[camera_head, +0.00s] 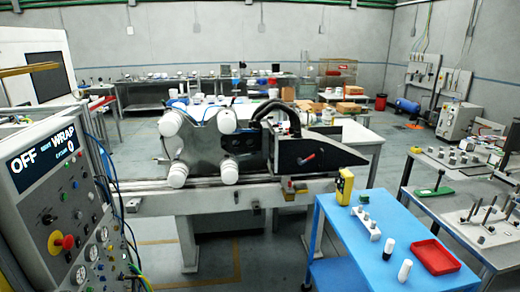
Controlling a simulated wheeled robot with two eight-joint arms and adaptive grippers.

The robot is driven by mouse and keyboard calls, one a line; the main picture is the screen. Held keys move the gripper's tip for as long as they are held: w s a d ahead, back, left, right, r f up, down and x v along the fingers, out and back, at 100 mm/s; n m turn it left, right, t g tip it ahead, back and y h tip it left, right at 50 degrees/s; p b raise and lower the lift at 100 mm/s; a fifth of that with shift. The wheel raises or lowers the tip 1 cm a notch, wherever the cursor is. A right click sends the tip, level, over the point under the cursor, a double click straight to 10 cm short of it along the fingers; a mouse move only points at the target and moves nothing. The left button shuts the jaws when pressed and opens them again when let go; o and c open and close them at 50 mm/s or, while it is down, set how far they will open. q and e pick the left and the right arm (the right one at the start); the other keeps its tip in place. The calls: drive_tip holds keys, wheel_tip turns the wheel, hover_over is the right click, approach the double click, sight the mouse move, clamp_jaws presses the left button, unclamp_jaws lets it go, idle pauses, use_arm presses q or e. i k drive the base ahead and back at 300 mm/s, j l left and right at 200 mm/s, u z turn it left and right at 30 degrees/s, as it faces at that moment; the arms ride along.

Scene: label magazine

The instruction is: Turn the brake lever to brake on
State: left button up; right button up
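A small lever with a red handle (307,160) sits on the side of the dark wedge-shaped housing (325,150) at the right end of the machine. I take it to be the brake lever; its handle slants up to the right. Any brake markings beside it are too small to read. Neither of my grippers shows in the head view, and nothing is seen touching the lever.
A control panel (45,195) at left reads "OFF" and "WRAP" and has a red knob. The machine's rail (150,203) runs across the middle. A blue table (375,270) with a red tray (437,257), bottles and a yellow box (344,187) stands at front right.

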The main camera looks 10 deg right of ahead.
sight(308, 159)
drive_tip(key=i+z, duration=0.15)
drive_tip(key=z, duration=0.2)
drive_tip(key=i+z, duration=0.1)
drive_tip(key=z, duration=0.25)
